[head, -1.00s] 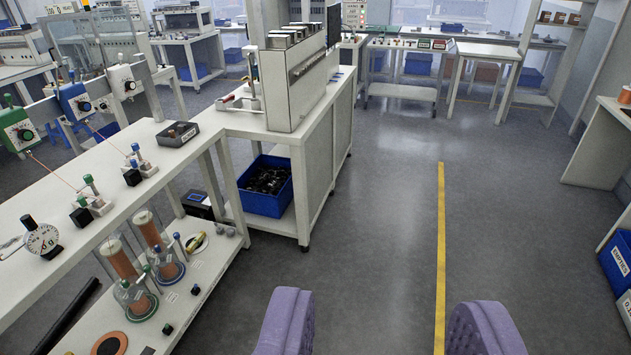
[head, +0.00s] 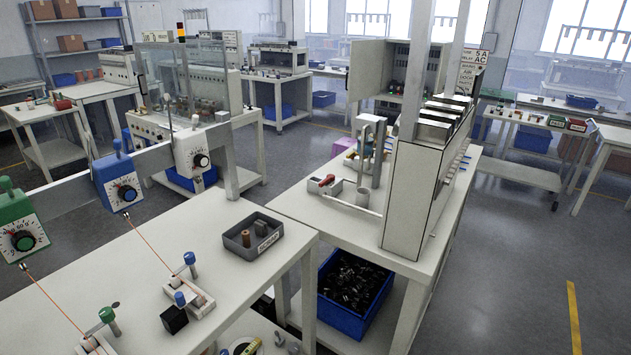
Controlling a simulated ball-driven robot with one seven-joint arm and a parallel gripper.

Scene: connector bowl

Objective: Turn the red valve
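A small red piece (head: 322,181) sits on a pale block near the left edge of the right-hand bench, in the middle of the head view. It is the clearest red fitting on that bench, but it is too small to tell for sure that it is the valve. A grey upright post stands to the right of it. My gripper does not show in the head view now, so its opening and its distance from the red piece cannot be seen.
The near bench (head: 225,290) holds a grey tray (head: 252,234) and blue-topped clamps. A tall white cabinet (head: 411,200) stands right of the red piece. A blue bin (head: 352,303) of black parts sits below. Grey floor at right is clear.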

